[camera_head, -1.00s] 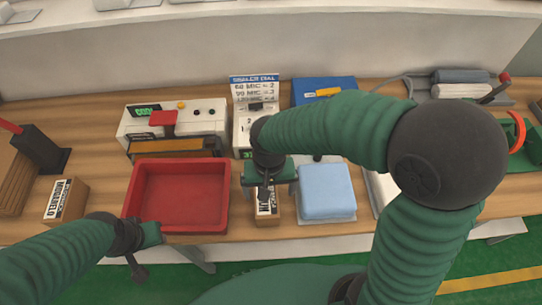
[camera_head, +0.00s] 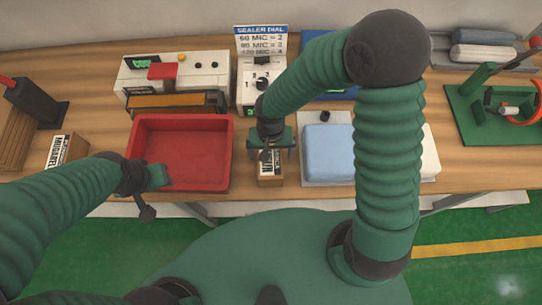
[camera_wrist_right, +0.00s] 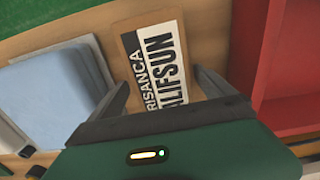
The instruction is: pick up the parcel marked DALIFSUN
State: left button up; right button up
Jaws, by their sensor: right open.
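The parcel marked DALIFSUN is a small brown box (camera_head: 271,180) with a black-and-white label. It lies near the table's front edge, between the red tray and the blue pad. In the right wrist view, its label (camera_wrist_right: 165,60) reads "RISANCA" and "ALIFSUN", with the rest cut off or hidden. My right gripper (camera_head: 273,153) is over the parcel, pointing down. Its open fingers (camera_wrist_right: 160,82) show on either side of the parcel; I cannot tell whether they touch it. My left gripper (camera_head: 150,190) hangs by the tray's front left corner; its jaws are unclear.
The red tray (camera_head: 140,150) stands close left of the parcel. The light blue pad (camera_head: 328,153) lies close right. Another labelled parcel (camera_head: 62,150) is at the far left. A sealer machine (camera_head: 205,75) and a dial stand (camera_head: 250,88) are behind.

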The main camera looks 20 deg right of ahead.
jog(key=f, duration=0.3)
jog(key=shift+s+a, duration=0.2)
jog(key=shift+s, duration=0.05)
jog(key=shift+w+a+f, duration=0.1)
jog(key=shift+a, duration=0.15)
jog(key=shift+d, duration=0.25)
jog(key=c, duration=1)
jog(key=shift+a, duration=0.1)
jog(key=c, duration=1)
